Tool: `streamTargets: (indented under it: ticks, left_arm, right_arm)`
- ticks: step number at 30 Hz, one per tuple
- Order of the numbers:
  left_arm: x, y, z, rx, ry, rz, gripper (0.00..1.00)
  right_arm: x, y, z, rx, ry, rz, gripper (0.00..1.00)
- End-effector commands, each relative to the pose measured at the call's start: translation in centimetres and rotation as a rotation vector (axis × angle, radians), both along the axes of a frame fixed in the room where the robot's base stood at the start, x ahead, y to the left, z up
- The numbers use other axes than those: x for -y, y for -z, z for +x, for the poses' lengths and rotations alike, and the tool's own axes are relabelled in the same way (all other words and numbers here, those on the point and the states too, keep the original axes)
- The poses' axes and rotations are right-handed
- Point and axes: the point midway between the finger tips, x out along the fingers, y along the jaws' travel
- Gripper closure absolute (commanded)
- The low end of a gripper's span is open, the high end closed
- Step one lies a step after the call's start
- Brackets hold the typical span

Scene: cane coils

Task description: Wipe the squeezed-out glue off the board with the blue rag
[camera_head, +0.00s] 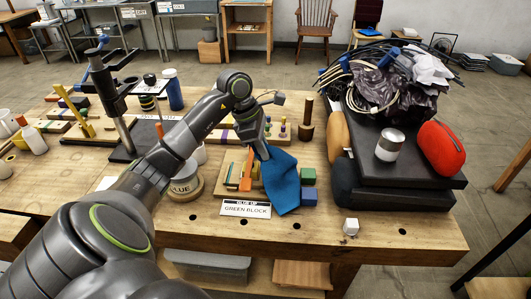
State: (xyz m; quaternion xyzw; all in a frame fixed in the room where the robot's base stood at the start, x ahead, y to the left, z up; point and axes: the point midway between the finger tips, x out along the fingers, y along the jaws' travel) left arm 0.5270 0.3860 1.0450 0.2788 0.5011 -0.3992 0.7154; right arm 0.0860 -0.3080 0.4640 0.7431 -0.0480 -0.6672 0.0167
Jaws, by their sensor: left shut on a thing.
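My left gripper (263,150) is shut on the blue rag (282,182), pinching its upper end. The rag hangs down in front of the gripper, over the right part of a light wooden board (230,182), and its lower end reaches toward the front of the bench. An orange tool (246,172) stands on the board left of the rag. No squeezed-out glue can be made out; the rag and my arm hide part of the board. My right gripper is not in view.
A green block (308,176) and a blue block (308,195) stand right of the rag. A "GREEN BLOCK" card (245,209) lies in front. A glue pot (184,184) stands left. A dark platform (400,172) with a can (390,145) and a red case (441,149) fills the right.

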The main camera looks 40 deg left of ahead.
Motion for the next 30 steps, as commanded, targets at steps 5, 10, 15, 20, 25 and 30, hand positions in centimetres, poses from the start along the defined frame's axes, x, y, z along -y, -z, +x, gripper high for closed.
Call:
streamTargets:
  ticks: [5, 10, 15, 20, 25, 30]
  left_arm:
    - [-0.4, -1.3, -0.1, 0.002, -0.002, 0.002, 1.0]
    - [-0.7, -2.3, -0.2, 0.001, -0.003, 0.002, 1.0]
    - [-0.9, -3.0, -0.2, 0.002, -0.005, 0.002, 1.0]
    - [-0.9, -3.1, -0.3, 0.001, -0.006, 0.001, 1.0]
    - [-0.9, -3.1, -0.3, 0.001, -0.006, 0.001, 1.0]
    - [-1.5, -2.7, -0.6, 0.002, -0.009, 0.004, 1.0]
  right_arm:
    - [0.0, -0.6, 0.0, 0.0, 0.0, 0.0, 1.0]
    - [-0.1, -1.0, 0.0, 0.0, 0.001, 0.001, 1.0]
    - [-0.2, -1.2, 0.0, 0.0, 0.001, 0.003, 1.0]
    - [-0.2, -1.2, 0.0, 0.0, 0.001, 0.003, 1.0]
    - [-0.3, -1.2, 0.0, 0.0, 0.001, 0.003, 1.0]
    - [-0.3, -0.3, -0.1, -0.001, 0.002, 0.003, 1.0]
